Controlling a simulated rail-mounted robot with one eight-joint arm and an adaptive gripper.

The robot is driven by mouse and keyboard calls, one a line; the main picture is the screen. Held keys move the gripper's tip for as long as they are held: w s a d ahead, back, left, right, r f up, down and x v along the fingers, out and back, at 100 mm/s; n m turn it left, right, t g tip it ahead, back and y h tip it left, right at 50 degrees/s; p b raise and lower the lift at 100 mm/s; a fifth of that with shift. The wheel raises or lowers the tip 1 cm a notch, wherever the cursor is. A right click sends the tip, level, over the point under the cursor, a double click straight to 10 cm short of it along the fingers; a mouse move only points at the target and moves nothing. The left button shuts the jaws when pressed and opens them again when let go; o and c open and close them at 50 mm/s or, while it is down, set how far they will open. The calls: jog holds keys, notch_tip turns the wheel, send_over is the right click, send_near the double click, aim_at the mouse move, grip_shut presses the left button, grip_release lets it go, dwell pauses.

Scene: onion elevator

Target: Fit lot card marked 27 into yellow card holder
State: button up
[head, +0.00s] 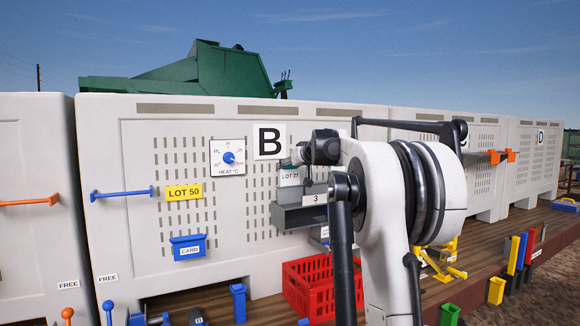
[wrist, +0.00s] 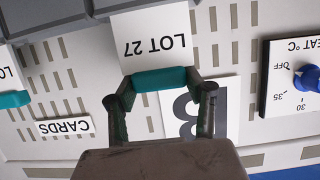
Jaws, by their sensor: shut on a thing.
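The lot card marked LOT 27 (wrist: 153,38) is white with a teal grip bar along one edge. My gripper (wrist: 162,79) is shut on that teal bar, one finger at each end. In the head view the card (head: 290,177) hangs under my gripper (head: 298,156), in front of panel B and just above a grey tray (head: 290,220). I cannot tell whether the card touches the tray.
A blue CARD box (head: 188,247), a heat dial (head: 228,157) and a blue bar handle (head: 122,192) stick out from the panel. A red crate (head: 310,285) stands below. Another teal-barred card (wrist: 14,99) and a CARDS label (wrist: 65,126) show in the wrist view.

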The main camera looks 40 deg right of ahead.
jog(key=shift+r+p, duration=2.65)
jog(key=shift+r, duration=1.7)
